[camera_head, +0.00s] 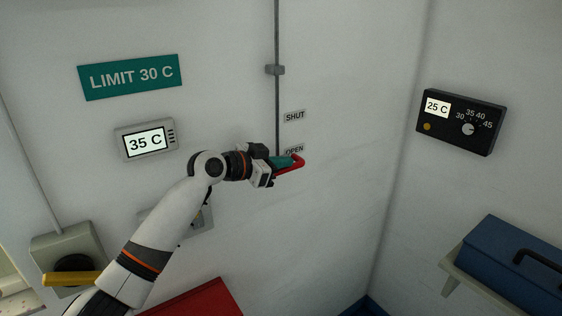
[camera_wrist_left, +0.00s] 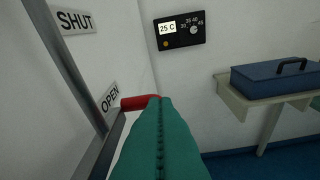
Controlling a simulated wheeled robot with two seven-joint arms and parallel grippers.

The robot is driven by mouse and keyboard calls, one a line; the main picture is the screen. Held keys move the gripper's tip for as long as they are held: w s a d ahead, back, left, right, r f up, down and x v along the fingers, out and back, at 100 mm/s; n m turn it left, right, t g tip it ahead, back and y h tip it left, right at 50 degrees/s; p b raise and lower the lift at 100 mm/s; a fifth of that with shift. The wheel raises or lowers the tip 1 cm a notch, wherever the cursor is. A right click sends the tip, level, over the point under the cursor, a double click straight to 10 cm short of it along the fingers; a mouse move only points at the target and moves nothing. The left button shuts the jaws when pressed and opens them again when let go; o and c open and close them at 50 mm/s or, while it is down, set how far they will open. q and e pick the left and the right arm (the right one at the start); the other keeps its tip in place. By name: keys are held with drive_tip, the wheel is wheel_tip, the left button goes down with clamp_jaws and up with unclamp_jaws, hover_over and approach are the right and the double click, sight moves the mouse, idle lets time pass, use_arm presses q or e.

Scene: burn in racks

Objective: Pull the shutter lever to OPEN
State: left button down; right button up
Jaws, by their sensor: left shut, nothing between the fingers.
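The red shutter lever (camera_head: 299,160) is beside the OPEN label (camera_head: 294,150), below the SHUT label (camera_head: 294,116), at the lower end of the dark vertical rod (camera_head: 277,105). In the left wrist view the lever (camera_wrist_left: 138,102) shows just beyond the fingertips, near the OPEN label (camera_wrist_left: 109,97). My left gripper (camera_head: 284,162) has its teal fingers shut with nothing between them, right at the lever and partly hiding it. The closed fingers fill the middle of the left wrist view (camera_wrist_left: 157,110). I cannot tell whether they touch the lever. My right gripper is out of view.
A grey display (camera_head: 146,140) reads 35 C under a LIMIT 30 C sign (camera_head: 130,78). A black control box (camera_head: 461,122) reads 25 C on the right wall. A blue toolbox (camera_head: 515,265) sits on a shelf at lower right. The wall around the lever is mostly clear.

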use_arm(q)
drive_tip(key=s+a+r+b, duration=0.2)
drive_tip(key=s+a+r, duration=0.4)
drive_tip(key=a, duration=0.1)
drive_tip(key=shift+s+a, duration=0.2)
drive_tip(key=shift+s, duration=0.15)
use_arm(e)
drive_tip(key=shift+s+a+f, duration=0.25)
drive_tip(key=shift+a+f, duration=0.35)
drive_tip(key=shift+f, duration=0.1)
